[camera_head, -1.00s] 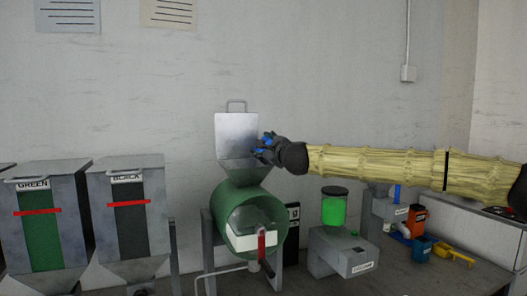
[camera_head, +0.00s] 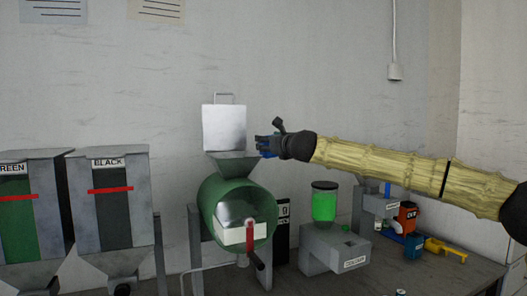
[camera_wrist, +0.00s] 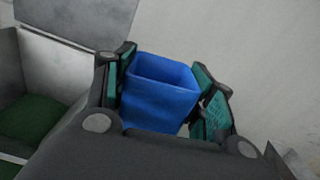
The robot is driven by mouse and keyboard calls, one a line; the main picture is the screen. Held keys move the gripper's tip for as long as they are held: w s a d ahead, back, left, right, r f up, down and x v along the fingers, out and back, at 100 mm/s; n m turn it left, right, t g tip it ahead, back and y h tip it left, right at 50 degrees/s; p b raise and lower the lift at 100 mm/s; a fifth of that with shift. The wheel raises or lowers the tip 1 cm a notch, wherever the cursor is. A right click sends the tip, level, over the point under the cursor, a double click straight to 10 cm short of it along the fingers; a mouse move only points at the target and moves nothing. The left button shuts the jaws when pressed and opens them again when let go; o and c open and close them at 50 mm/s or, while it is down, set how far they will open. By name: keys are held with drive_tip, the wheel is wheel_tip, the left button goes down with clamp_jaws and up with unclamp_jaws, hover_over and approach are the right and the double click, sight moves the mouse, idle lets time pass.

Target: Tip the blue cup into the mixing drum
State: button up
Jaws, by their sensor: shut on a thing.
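The blue cup (camera_wrist: 158,100) is between the green-padded fingers of my gripper (camera_wrist: 165,75) in the wrist view. Its open rim faces the upper part of that view, and no contents are visible inside. In the head view, my gripper (camera_head: 268,146) is beside the upper right of the hopper (camera_head: 236,166) on the green mixing drum (camera_head: 213,205). Only a little blue of the cup (camera_head: 267,154) shows there. The hopper's metal lid (camera_head: 224,128) stands open behind it. The wrist view shows the hopper's opening at left, with green inside (camera_wrist: 32,118).
Bins labelled green (camera_head: 17,215) and black (camera_head: 112,210) stand left of the drum. A grey machine with a green-filled jar (camera_head: 325,203) is at right on the bench (camera_head: 385,275). Orange, blue and yellow items lie farther right.

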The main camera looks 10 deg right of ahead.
drive_tip(key=shift+s+r+m, duration=0.15)
drive_tip(key=shift+r+m, duration=0.45)
drive_tip(key=shift+m, duration=0.2)
drive_tip(key=shift+d, duration=0.1)
wheel_tip(320, 180, up, 4)
drive_tip(key=shift+r+p, duration=0.1)
drive_tip(key=shift+p, duration=0.9)
